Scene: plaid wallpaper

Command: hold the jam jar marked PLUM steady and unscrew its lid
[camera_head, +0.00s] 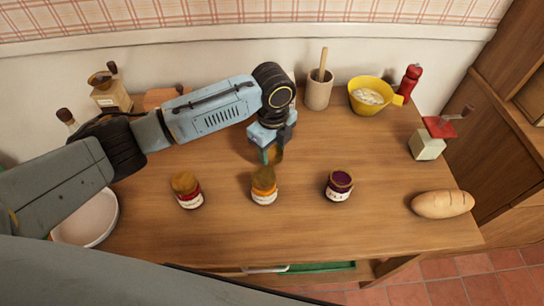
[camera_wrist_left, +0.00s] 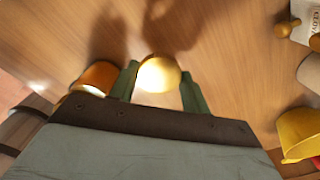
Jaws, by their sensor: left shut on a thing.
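The jar on the right (camera_head: 339,190) has a pale label too small to read. Its top shows dark purple with no lid on it, and it stands upright. My left gripper (camera_head: 270,152) is shut on a round gold lid (camera_head: 276,155), held above the table behind the middle jar. The lid also shows between the fingers in the left wrist view (camera_wrist_left: 158,74). A jar with an orange band (camera_head: 264,190) stands in the middle and a jar with a red band (camera_head: 187,195) on the left, both lidded. My right gripper is not in view.
A bread loaf (camera_head: 443,204) and a grinder (camera_head: 428,144) are at the right. A mortar (camera_head: 318,94), yellow bowl (camera_head: 362,102) and red mill (camera_head: 409,80) stand at the back. A white bowl (camera_head: 90,222) is at the left. Bare tabletop surrounds the jars.

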